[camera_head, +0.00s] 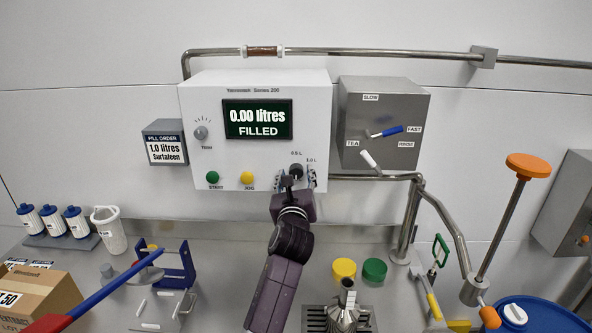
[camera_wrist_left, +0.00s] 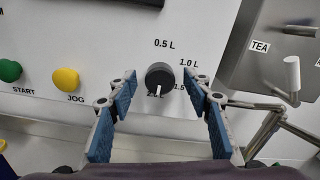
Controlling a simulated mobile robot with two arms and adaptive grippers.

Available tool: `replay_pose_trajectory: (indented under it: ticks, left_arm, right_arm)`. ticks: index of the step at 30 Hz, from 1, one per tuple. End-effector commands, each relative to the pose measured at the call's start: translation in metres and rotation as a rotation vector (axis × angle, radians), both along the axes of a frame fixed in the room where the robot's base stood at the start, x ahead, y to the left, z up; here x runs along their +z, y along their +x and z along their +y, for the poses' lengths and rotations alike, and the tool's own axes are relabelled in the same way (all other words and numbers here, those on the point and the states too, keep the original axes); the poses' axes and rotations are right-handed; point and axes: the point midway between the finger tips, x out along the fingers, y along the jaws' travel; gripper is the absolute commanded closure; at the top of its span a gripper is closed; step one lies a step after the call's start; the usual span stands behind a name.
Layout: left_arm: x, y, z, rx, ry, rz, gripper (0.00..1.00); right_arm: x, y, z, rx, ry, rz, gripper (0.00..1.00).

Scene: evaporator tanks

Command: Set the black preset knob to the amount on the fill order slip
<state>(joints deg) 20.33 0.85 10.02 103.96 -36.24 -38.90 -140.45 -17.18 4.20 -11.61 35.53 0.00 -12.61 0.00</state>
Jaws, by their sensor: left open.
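The fill order slip (camera_head: 166,149) reads 1.0 litres Surtafeen. The black preset knob (camera_wrist_left: 160,76) is on the white panel (camera_head: 214,100), with 0.5 L above it, 1.0 L at its upper right and 1.5 partly hidden at its right. Its white pointer mark faces down, over a bottom label I cannot fully read. In the head view the knob (camera_head: 296,170) shows just above my left gripper (camera_head: 297,182). In the left wrist view my left gripper (camera_wrist_left: 160,82) is open, its blue-padded fingers on either side of the knob with gaps. My right gripper is out of view.
The display (camera_head: 258,119) reads 0.00 litres FILLED. The green START button (camera_head: 212,178) and yellow JOG button (camera_head: 247,178) are left of the knob. A grey box with TEA, SLOW, FAST and RINSE labels (camera_head: 385,110) and a steel pipe (camera_head: 415,195) are to the right.

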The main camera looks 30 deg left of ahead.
Motion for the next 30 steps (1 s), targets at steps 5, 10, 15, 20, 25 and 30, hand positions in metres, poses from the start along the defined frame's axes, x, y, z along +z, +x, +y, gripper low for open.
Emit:
replay_pose_trajectory:
  ticks: [5, 10, 15, 20, 25, 30]
  left_arm:
    - [0.001, 0.014, 0.008, 0.000, -0.001, -0.001, 0.54]
    - [0.000, 0.018, 0.011, 0.000, -0.001, 0.000, 0.54]
    - [0.000, 0.018, 0.011, 0.000, -0.002, -0.001, 0.54]
    - [0.000, 0.018, 0.011, 0.000, -0.002, 0.000, 0.66]
    - [0.000, 0.018, 0.011, -0.001, -0.002, 0.000, 0.85]
    - [0.000, 0.018, 0.011, -0.001, -0.002, 0.000, 0.97]
  right_arm:
    - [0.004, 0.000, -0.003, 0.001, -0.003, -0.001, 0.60]
    - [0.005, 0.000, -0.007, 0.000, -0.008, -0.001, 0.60]
    - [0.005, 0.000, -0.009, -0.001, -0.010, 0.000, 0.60]
    - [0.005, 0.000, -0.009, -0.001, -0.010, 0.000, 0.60]
    - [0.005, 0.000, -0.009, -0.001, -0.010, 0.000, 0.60]
    - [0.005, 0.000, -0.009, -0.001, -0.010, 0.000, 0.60]
